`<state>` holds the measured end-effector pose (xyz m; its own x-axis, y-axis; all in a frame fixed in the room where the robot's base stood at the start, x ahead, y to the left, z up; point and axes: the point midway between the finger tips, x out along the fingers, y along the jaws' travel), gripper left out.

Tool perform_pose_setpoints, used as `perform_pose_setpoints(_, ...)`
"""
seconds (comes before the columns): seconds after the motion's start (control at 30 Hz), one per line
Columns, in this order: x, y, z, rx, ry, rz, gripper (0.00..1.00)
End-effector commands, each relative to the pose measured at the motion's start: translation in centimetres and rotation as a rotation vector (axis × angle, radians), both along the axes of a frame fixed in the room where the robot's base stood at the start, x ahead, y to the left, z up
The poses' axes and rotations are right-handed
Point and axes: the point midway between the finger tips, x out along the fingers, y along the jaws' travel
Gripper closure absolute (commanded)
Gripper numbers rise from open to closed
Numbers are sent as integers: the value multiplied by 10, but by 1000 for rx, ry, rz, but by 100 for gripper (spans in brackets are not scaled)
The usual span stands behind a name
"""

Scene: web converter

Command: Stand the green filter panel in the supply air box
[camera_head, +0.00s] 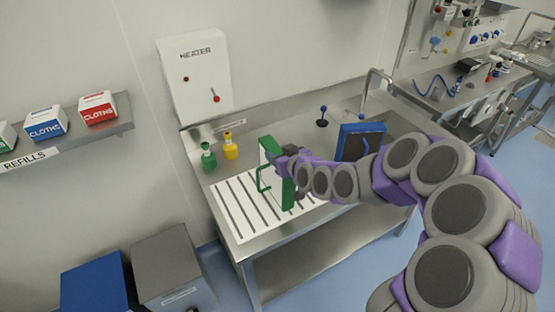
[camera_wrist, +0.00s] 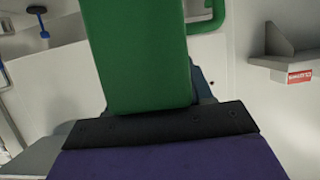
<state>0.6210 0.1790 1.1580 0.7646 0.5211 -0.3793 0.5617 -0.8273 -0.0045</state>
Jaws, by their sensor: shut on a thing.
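The green filter panel (camera_head: 289,190) is upright above the white slotted board on the steel bench; I cannot tell whether it touches the board. It has a green frame and a green loop handle. My gripper (camera_head: 283,162) is shut on its edge, coming from the right. In the wrist view the green panel (camera_wrist: 145,55) rises from the dark jaw edge of my gripper (camera_wrist: 155,122), and its far parts are cut off. I cannot make out which thing is the supply air box.
A blue-framed dark panel (camera_head: 361,141) stands behind my arm. Green (camera_head: 208,158) and yellow (camera_head: 230,147) bottles stand at the bench's back left. The slotted board (camera_head: 240,212) lies in front. A white wall box (camera_head: 195,75) hangs above. Grey (camera_head: 170,268) and blue (camera_head: 95,286) bins stand lower left.

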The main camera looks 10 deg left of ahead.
Motion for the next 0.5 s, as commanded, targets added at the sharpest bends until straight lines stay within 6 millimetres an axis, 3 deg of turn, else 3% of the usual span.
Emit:
perform_pose_setpoints(0.17,9,14,-3,-5,-1,1,100)
perform_pose_setpoints(0.5,10,1,-34,8,0,-2,100)
